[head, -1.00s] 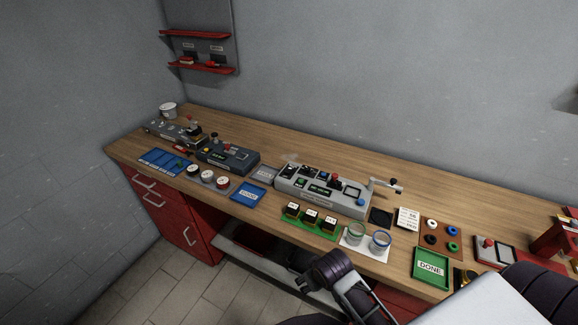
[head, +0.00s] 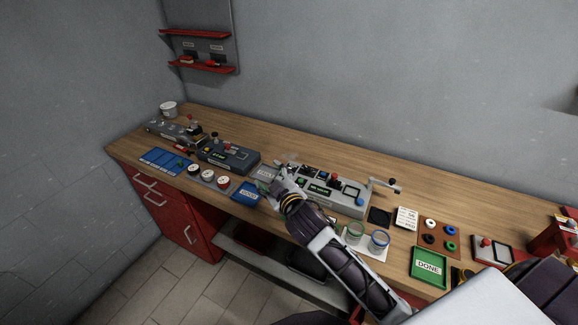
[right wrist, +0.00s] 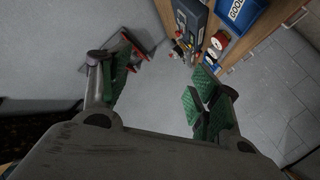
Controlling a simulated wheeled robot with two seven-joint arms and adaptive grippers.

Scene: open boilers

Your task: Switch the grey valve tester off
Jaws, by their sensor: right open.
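My right gripper (head: 275,179) is at the light grey tester's left end; contact cannot be told. In the right wrist view its green-padded fingers (right wrist: 160,88) are apart and empty. My left gripper is out of view.
A blue tray (head: 247,194) lies left of my right gripper; its label reads GOOD in the right wrist view (right wrist: 238,12). Ringed glass jars (head: 377,241) and a green DONE tray (head: 430,266) are at the right. Bare wood lies behind the testers.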

